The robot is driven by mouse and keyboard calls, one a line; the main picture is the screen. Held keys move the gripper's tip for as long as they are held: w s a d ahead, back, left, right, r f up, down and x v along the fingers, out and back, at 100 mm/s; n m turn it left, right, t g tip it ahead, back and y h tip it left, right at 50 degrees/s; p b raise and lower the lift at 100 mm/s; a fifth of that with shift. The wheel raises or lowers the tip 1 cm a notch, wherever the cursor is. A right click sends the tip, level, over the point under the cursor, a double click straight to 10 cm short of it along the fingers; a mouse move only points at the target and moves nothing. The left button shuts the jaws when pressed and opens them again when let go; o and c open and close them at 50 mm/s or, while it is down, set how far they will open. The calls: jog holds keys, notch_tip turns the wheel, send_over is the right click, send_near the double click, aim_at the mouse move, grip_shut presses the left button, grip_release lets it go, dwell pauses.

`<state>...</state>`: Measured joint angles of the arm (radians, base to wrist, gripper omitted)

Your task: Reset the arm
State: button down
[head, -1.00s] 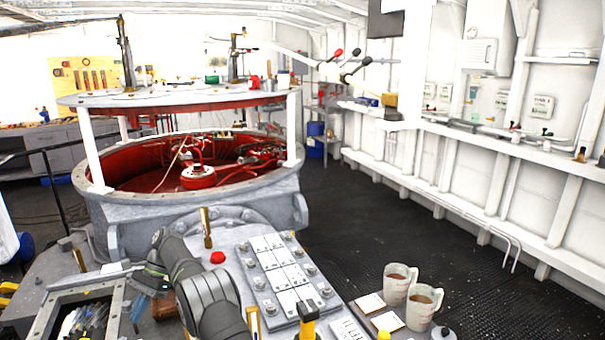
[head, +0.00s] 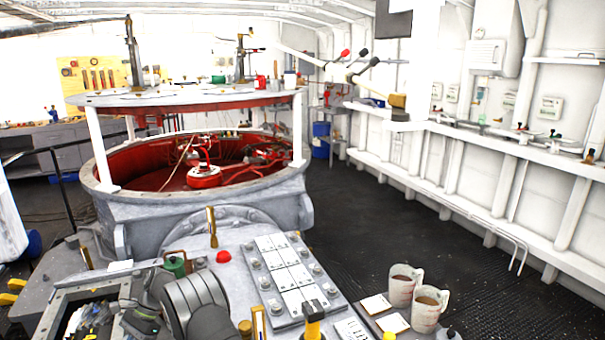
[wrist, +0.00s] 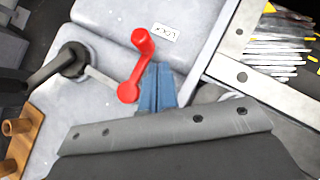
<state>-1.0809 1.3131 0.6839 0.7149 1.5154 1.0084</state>
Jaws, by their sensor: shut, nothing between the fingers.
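My gripper (wrist: 158,88) shows in the wrist view as two blue fingers pressed together with nothing between them. Its tips are right beside a red crank handle (wrist: 141,66) on a pale grey panel; I cannot tell whether they touch it. In the head view, my grey arm is at the lower left, beside the open tool box. The fingers are not clear there.
The open tool box (head: 62,302) holds several tools. A black lever (wrist: 72,58) stands left of the red handle. A red button (head: 223,256), brass handle (head: 212,227) and two mugs (head: 402,286) are on the console. The dark floor at right is clear.

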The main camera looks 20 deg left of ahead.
jog(key=shift+w+d+f+m+y, duration=0.1)
jog(key=shift+w+f+m+y, duration=0.15)
jog(key=shift+f, duration=0.15)
jog(key=shift+w+f+m+y, duration=0.15)
jog(key=shift+f+m, duration=0.1)
jog(key=shift+f, duration=0.15)
jog(key=shift+w+f+m, duration=0.15)
jog(key=shift+m, duration=0.15)
jog(key=shift+w+d+m+t+y, duration=0.2)
jog(key=shift+w+m+t+y, duration=0.1)
jog(key=shift+m+y, duration=0.3)
jog(key=shift+w+d+m+t+y, duration=0.2)
jog(key=shift+w+m+y, duration=0.1)
jog(key=shift+m+y, duration=0.25)
jog(key=w, duration=0.1)
jog(key=w+d, duration=0.2)
jog(key=w, duration=0.1)
jog(key=shift+w+r, duration=0.1)
jog(key=shift+r, duration=0.1)
jog(key=v, duration=0.9)
jog(key=shift+r, duration=0.2)
